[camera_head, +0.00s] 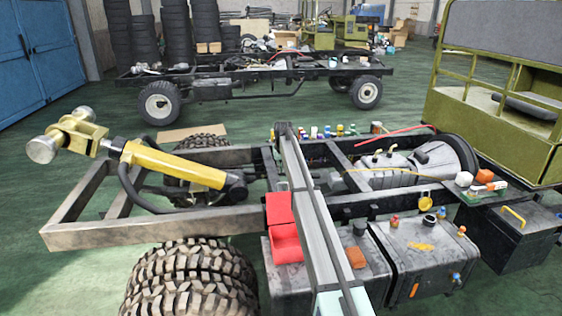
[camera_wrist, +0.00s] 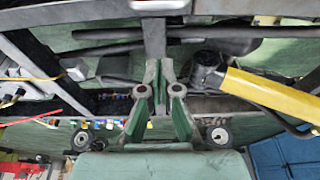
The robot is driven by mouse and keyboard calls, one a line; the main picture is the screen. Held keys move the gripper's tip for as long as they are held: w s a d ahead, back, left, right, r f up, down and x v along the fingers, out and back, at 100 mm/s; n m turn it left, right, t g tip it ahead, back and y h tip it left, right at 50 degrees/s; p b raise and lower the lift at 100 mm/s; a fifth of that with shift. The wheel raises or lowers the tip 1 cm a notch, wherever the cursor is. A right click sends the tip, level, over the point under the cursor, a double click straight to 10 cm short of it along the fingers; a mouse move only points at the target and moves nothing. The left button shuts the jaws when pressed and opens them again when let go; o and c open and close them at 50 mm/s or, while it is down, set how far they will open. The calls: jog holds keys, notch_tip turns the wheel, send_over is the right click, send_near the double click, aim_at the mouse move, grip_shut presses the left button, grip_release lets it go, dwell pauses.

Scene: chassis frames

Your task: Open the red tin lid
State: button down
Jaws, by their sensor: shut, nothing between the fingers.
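The red tin (camera_head: 286,244) sits beside the near chassis rail in the head view, left of the grey tank. Its red lid (camera_head: 279,207) stands raised at the back of the tin, looking tilted up and open. My gripper (camera_wrist: 159,72) shows in the wrist view with its fingers together and nothing between them. I cannot make out its fingers in the head view. The red tin is not recognisable in the wrist view, so the gap between it and my gripper cannot be told.
A yellow cylinder (camera_head: 172,165) lies across the chassis frame (camera_head: 150,228) at left. A large tyre (camera_head: 190,282) stands in front. A grey tank (camera_head: 425,262) and a dark box (camera_head: 520,238) are at right. Small coloured caps (camera_head: 327,131) line the far rail.

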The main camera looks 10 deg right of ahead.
jog(key=s+f+p, duration=0.1)
jog(key=f, duration=0.1)
jog(key=s+f+p, duration=0.1)
jog(key=s+p, duration=0.1)
jog(key=shift+f, duration=0.35)
jog(key=shift+s+f+b, duration=0.1)
jog(key=shift+s+b, duration=0.5)
jog(key=shift+b, duration=0.15)
jog(key=s+b, duration=0.1)
jog(key=s+r+t, duration=0.1)
jog(key=s, duration=0.1)
jog(key=shift+d+b, duration=0.15)
jog(key=shift+b, duration=0.2)
